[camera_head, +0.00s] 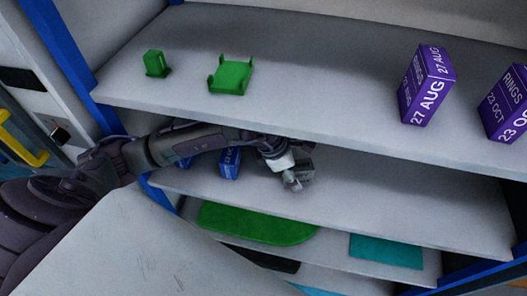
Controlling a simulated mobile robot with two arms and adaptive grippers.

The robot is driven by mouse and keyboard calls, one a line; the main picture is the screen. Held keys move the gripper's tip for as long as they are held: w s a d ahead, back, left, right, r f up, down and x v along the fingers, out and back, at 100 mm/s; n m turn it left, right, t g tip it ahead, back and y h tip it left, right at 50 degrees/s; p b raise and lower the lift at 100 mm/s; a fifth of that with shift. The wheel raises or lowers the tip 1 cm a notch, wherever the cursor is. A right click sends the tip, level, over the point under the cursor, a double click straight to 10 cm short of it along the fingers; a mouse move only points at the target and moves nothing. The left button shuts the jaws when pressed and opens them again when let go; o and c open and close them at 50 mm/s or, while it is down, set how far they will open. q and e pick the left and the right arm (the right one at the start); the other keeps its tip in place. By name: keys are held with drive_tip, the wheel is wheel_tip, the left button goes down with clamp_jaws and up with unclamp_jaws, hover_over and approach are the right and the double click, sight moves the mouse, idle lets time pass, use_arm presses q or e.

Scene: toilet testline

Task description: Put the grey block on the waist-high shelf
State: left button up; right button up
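My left arm comes in from the left and reaches under the upper shelf (310,110). My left gripper (296,178) is over the shelf below it (400,205), near that shelf's middle. Small grey shapes show at the gripper's end. I cannot tell whether they are only the fingers or also a grey block between them. No grey block can be made out clearly elsewhere. My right gripper is not in view.
The upper shelf holds a small green block (156,64), a green bracket-like piece (231,76) and two purple boxes (426,86), (506,104). A blue box (229,163) stands left of the gripper. Lower down are a green sheet (250,224) and a teal one (385,251).

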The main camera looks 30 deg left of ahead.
use_arm(q)
drive_tip(key=s+a+b, duration=0.1)
drive_tip(key=s+a, duration=0.1)
drive_tip(key=s+a+b, duration=0.1)
drive_tip(key=a, duration=0.1)
drive_tip(key=s+a+b, duration=0.1)
drive_tip(key=s+a, duration=0.1)
drive_tip(key=a, duration=0.1)
drive_tip(key=shift+s+a+f, duration=0.1)
drive_tip(key=shift+s+f, duration=0.05)
drive_tip(key=shift+s, duration=0.2)
drive_tip(key=shift+s+a+b, duration=0.3)
drive_tip(key=shift+s+a, duration=0.15)
